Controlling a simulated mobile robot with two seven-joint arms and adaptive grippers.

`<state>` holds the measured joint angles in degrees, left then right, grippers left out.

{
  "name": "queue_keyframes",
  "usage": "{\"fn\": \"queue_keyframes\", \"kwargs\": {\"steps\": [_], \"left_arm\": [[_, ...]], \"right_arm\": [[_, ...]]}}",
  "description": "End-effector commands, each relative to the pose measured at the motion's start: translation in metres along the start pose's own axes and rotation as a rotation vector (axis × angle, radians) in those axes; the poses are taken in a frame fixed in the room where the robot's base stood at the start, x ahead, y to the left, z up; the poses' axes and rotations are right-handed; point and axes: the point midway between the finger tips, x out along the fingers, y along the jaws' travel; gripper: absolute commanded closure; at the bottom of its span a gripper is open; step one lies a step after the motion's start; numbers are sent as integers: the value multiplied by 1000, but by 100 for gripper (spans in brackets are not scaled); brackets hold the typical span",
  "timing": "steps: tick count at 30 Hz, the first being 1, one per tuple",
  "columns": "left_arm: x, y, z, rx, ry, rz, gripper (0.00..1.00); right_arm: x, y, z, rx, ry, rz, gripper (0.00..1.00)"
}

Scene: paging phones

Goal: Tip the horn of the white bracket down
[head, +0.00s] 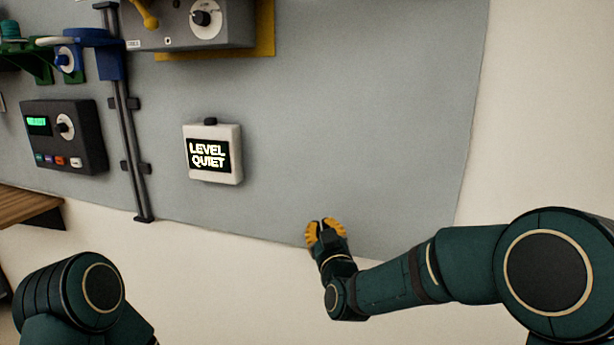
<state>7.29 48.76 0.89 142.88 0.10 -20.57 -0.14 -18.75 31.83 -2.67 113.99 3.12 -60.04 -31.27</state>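I cannot make out a white bracket with a horn in the head view. My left gripper is out of view; only part of my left arm shows at the lower left.
The grey panel (370,110) carries a white box (228,137) reading "LEVEL QUIET", a dark unit (85,125) with a dial, a grey unit (185,35) on a yellow plate, and a vertical dark rail (125,120). A wooden surface (25,207) is at left. The panel's right side is bare.

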Motion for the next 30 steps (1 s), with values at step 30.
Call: {"fn": "queue_keyframes", "kwargs": {"steps": [30], "left_arm": [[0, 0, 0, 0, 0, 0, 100]], "right_arm": [[-382, -67, 350, 687, -1532, -104, 100]]}}
